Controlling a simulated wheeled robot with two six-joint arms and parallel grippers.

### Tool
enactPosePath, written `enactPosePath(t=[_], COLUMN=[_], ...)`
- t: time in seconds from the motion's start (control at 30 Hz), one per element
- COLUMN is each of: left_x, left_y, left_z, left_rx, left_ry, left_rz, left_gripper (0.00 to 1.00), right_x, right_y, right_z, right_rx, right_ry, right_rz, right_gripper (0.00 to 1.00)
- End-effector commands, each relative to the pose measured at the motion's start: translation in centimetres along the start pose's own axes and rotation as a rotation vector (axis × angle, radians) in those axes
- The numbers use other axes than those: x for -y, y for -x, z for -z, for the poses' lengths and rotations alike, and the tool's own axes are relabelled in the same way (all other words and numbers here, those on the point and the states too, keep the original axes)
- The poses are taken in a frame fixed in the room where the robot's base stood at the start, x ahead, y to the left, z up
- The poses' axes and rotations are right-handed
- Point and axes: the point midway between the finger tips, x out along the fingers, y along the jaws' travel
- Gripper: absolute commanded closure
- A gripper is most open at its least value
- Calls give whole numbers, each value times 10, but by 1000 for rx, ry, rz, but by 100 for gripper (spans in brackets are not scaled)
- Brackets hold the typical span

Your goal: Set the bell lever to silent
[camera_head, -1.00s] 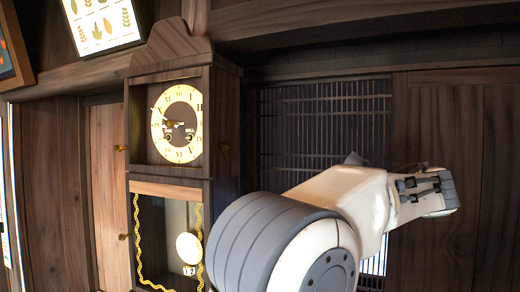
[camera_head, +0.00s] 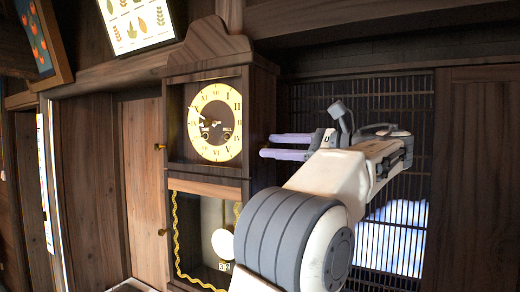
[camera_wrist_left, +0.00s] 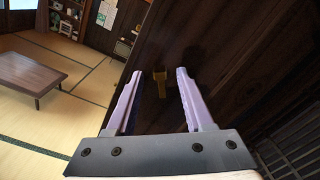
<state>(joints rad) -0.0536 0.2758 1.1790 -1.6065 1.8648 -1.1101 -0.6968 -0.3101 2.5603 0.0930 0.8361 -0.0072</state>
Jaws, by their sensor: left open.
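The wall clock (camera_head: 261,110) is a tall dark wood case with a round cream dial (camera_head: 215,122). My left gripper (camera_head: 266,146) is open beside the case's right side, its two pale fingers pointing left at it. In the left wrist view, a small brass lever (camera_wrist_left: 160,83) stands out from the dark wood side, in line with the gap between the open fingers (camera_wrist_left: 159,72). Nothing is gripped, and I cannot tell how far the tips are from it. In the head view I cannot make out the lever. My right gripper is not in view.
The clock's lower glass case holds a pendulum (camera_head: 223,243). A slatted lattice (camera_head: 300,100) stands behind my arm. In the left wrist view, a low wooden table (camera_wrist_left: 32,76) stands on tatami (camera_wrist_left: 75,120), with open floor around it.

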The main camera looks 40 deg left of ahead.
Motion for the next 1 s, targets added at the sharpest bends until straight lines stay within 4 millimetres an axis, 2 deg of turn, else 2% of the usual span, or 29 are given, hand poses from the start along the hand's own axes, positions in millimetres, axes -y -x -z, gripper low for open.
enactPosePath(t=[0.37,0.4,0.5,0.67,0.8,1.0], left_x=[2,2,2,1,-4,-4], left_y=[-4,-4,-4,-3,-3,-2], left_z=[1,1,1,2,4,2], left_rx=[-3,-3,-3,-4,-5,-5], left_ry=[0,0,0,7,97,133], left_rz=[4,4,4,5,5,4], left_gripper=[48,63,100,100,100,100], right_x=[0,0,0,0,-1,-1], right_y=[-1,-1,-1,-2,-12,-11], right_z=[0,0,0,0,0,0], right_rx=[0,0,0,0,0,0], right_ry=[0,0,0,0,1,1], right_rz=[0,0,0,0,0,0], right_gripper=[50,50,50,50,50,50])
